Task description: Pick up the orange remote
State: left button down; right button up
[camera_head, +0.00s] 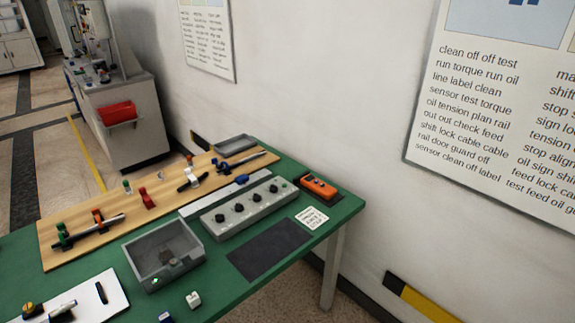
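The orange remote (319,186) lies on a dark pad at the far right end of the green table (217,297), close to the wall. It is orange with a dark part at its upper left end. Nothing touches it from above. Neither of my grippers shows in the head view.
A grey control box (243,207) with several black knobs stands left of the remote. A white label card (312,217) and a dark mat (270,249) lie in front. A grey bin (163,254) and a wooden board (76,215) with clamps are further left. The wall rises behind.

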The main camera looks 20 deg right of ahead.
aim_at(328, 192)
jog(key=l+z, duration=0.1)
jog(key=l, duration=0.6)
jog(key=i+l+z, duration=0.1)
jog(key=l, duration=0.55)
